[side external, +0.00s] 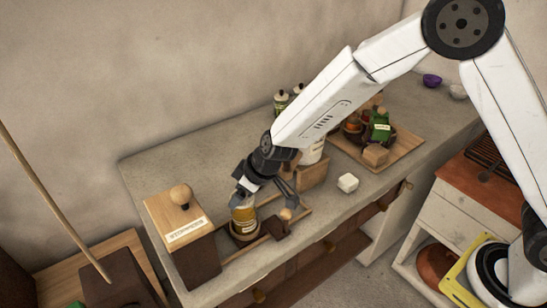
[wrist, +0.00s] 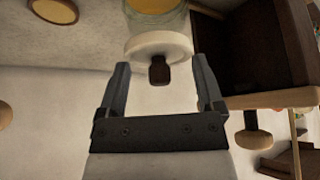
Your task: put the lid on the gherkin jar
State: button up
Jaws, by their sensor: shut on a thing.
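The gherkin jar (side external: 244,217), yellowish with a pale label, stands near the counter's front edge; its glass also shows at the top of the wrist view (wrist: 155,24). The white round lid (wrist: 157,46) with a dark brown knob (wrist: 159,71) is at the jar's mouth. I cannot tell whether it is fully seated. In the side external view my gripper is over the jar and partly hides the lid.
A wooden box labelled STOPPERS (side external: 184,236) stands close left of the jar. A small dark block (side external: 276,228) is close to its right.

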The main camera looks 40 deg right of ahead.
jog(key=shift+f, duration=0.75)
jog(key=shift+f, duration=0.2)
dwell(1.8)
jog(key=o, duration=0.9)
jog(key=shift+o, duration=0.2)
jog(key=shift+r, duration=0.15)
jog(key=shift+r, duration=3.35)
jog(key=shift+c, duration=0.2)
